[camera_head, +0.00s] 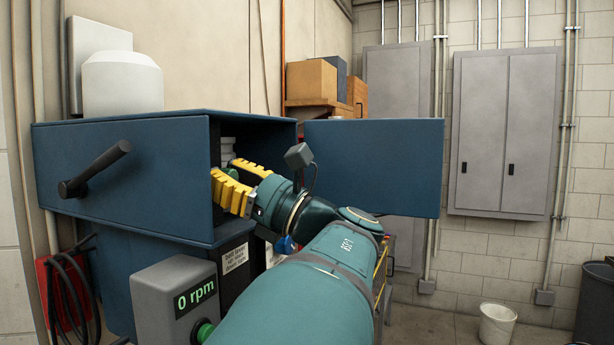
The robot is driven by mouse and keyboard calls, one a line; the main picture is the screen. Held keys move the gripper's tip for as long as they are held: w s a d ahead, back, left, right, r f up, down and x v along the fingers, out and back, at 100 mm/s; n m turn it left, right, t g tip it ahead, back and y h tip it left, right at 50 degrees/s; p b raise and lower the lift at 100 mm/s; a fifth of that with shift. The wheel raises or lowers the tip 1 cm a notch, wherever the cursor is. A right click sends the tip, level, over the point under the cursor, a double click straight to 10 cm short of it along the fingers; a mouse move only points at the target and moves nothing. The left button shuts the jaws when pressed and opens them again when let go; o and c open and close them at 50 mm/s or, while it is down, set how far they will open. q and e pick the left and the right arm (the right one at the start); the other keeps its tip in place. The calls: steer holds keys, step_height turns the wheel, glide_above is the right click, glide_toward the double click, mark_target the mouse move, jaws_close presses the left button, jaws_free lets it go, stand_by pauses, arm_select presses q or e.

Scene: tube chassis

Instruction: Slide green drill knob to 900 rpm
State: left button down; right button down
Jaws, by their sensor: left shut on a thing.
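My left gripper (232,178), with yellow fingers, reaches into the open side of a blue machine housing (125,172). A grey control box (165,290) at the lower left has a display (195,296) reading "0 rpm" in green. Another round green knob or button (204,331) sits on that box's right side, partly behind my arm. My right gripper is out of view.
A blue door panel (385,167) stands open to the right of my gripper. A black lever handle (94,170) sticks out of the housing's front. A white bucket (496,324) and a dark bin (594,305) stand at the lower right. Grey wall cabinets (505,130) are behind.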

arm_select(q)
steer(key=c, duration=1)
jaws_free()
steer(key=shift+a+f, duration=0.1)
steer(key=shift+a, duration=0.05)
steer(key=v, duration=1.2)
